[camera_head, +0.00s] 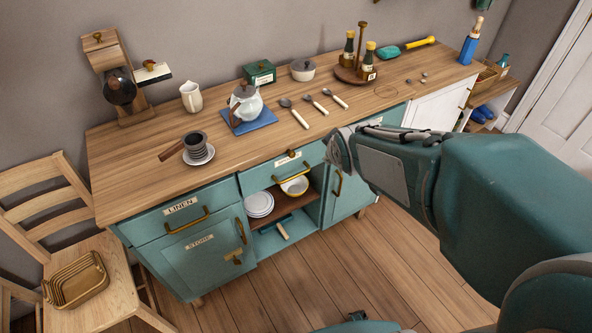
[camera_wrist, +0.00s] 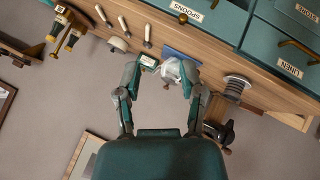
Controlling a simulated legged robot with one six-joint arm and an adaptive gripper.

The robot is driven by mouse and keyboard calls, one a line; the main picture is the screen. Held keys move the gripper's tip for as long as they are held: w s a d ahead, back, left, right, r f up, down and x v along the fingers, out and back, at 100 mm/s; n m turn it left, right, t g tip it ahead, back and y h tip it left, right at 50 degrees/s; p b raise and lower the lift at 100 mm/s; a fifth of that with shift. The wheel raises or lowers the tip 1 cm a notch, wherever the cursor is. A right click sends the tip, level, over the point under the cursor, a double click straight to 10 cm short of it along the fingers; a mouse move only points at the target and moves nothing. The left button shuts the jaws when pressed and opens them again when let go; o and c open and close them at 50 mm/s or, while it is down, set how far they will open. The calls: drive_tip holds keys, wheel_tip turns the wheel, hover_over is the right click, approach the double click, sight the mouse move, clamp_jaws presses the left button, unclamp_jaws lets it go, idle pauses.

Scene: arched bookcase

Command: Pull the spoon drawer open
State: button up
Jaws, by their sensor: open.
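The spoon drawer (camera_head: 262,179) is a teal drawer front under the middle of the worktop in the head view.
The LINEN drawer (camera_head: 180,211) is to the left. An open shelf with bowls (camera_head: 259,204) lies below. A chair (camera_head: 110,262) stands left.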

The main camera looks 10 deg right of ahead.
drive_tip(key=w+f+n+t+y, duration=0.25)
drive_tip(key=w+f+n, duration=0.55)
drive_tip(key=w+f, duration=0.45)
drive_tip(key=n+t+y, duration=0.2)
drive_tip(key=n, duration=0.2)
approach(296, 176)
wheel_tip(296, 176, up, 4)
drive_tip(key=w+d, duration=0.2)
wheel_tip(296, 176, down, 6)
drive_tip(key=s+n+t+y, duration=0.2)
drive_tip(key=n, duration=0.1)
drive_tip(key=shift+g+h, duration=0.25)
drive_tip(key=x, duration=0.7)
drive_tip(key=a+x, duration=0.1)
drive_tip(key=x, duration=0.2)
drive_tip(key=shift+w+a, duration=0.1)
drive_tip(key=shift+w, duration=0.05)
clamp_jaws()
